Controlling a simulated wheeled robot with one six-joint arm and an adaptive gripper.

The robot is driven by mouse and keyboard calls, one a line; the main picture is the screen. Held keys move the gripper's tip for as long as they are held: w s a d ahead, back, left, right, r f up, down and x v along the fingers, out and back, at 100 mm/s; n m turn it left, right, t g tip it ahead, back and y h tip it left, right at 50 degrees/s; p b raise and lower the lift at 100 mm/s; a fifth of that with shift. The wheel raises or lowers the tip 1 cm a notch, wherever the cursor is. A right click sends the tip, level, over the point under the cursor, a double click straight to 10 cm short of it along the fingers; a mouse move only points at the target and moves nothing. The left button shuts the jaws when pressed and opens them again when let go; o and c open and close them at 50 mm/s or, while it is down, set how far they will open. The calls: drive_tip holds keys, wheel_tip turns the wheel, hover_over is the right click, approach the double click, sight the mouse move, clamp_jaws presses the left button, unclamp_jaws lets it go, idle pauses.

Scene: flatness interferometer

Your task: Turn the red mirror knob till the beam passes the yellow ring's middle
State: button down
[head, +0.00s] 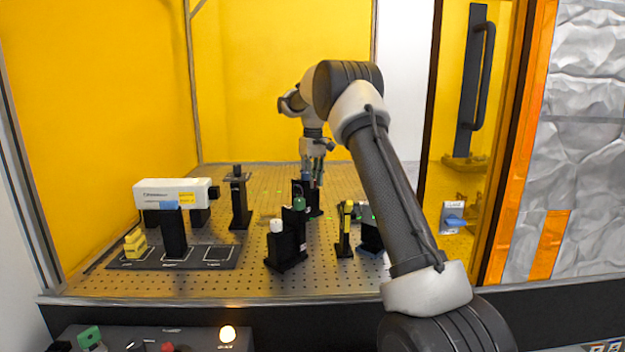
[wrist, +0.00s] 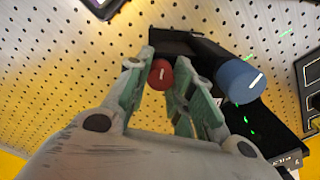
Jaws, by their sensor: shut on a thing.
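In the wrist view the red knob (wrist: 160,75) sits between the two green-padded fingers of my gripper (wrist: 160,90), which is shut on it. A white line marks the knob's face. It is on a black mount (wrist: 185,42), beside a blue knob (wrist: 240,80). In the head view my gripper (head: 317,165) reaches down over a black mount (head: 312,198) at the middle of the breadboard; the red knob is hidden there. A black post with yellow parts (head: 345,228) stands nearer; whether it carries the yellow ring I cannot tell. Green beam spots (wrist: 248,121) show past the blue knob.
The perforated breadboard (head: 110,277) bears a white laser box (head: 175,193) at left and a black post (head: 239,200). A nearer mount has a white knob (head: 277,226) and a green knob (head: 299,204). A control panel with a lit lamp (head: 227,334) is in front.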

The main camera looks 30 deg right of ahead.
drive_tip(key=shift+r, duration=0.1)
drive_tip(key=c, duration=1.2)
unclamp_jaws()
wheel_tip(320, 180, up, 12)
drive_tip(key=shift+d, duration=0.1)
